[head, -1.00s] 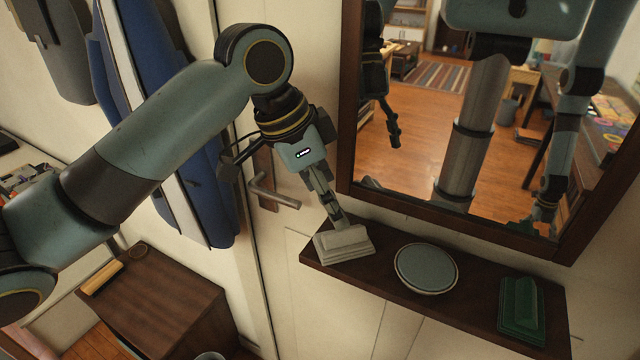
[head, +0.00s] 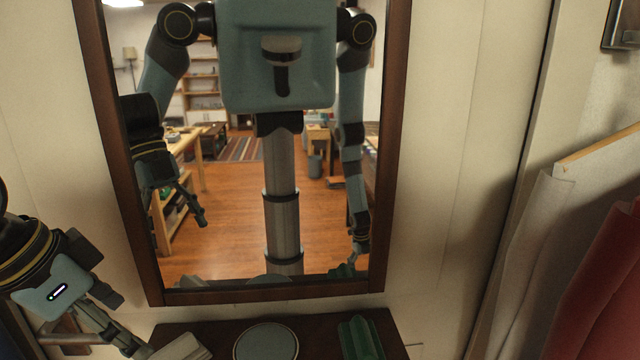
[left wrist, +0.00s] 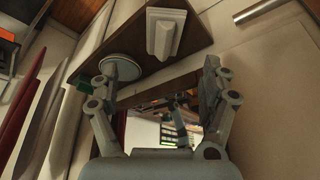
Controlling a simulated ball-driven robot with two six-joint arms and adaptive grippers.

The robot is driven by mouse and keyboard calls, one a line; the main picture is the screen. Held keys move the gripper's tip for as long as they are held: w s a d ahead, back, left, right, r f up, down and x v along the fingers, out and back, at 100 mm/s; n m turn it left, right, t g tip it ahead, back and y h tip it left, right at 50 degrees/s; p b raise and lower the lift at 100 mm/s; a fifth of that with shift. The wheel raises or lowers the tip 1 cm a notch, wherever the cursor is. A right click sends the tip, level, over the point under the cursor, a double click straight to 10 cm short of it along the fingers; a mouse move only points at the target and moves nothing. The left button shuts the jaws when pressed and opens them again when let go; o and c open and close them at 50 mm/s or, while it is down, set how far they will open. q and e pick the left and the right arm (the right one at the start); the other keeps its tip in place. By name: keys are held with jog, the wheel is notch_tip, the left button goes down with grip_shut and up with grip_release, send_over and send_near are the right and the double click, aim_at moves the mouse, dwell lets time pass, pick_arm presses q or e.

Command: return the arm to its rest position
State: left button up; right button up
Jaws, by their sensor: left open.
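My left gripper (head: 128,342) is at the lower left of the head view, its arm coming in from the left edge. In the left wrist view its two fingers (left wrist: 158,78) stand wide apart with nothing between them. A pale stepped block (head: 182,348) sits on the dark wooden shelf (head: 222,330), just right of the fingertips in the head view. The block also shows in the left wrist view (left wrist: 165,32), beyond the fingers and apart from them. My right gripper shows only as a small reflection in the mirror.
A framed mirror (head: 225,200) hangs above the shelf and reflects my body and a room. A round grey-blue dish (head: 266,343) and a green block (head: 360,338) stand on the shelf. Red cloth (head: 605,285) and pale cloth (head: 520,260) hang at the right. Bare wall lies right of the mirror.

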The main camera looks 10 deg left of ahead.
pick_arm(q)
jog(key=s+d+f+n+y, duration=0.1)
jog(key=s+f+n+y, duration=0.35)
jog(key=s, duration=1.05)
notch_tip(320, 180, down, 40)
jog(key=a+g+h+b, duration=0.1)
jog(key=a+h+b, duration=0.15)
jog(key=b, duration=0.95)
jog(key=s+f+g+b, duration=0.1)
jog(key=s+f+b, duration=0.4)
jog(key=s+f, duration=0.4)
jog(key=s+a+f+b, duration=0.1)
jog(key=s+f+b, duration=0.5)
jog(key=f, duration=1.2)
jog(key=s+n, duration=0.1)
jog(key=s, duration=0.3)
jog(key=shift+s+f+g+y, duration=0.2)
jog(key=shift+f+g+y, duration=0.05)
jog(key=shift+g+y, duration=0.15)
jog(key=shift+a, duration=0.1)
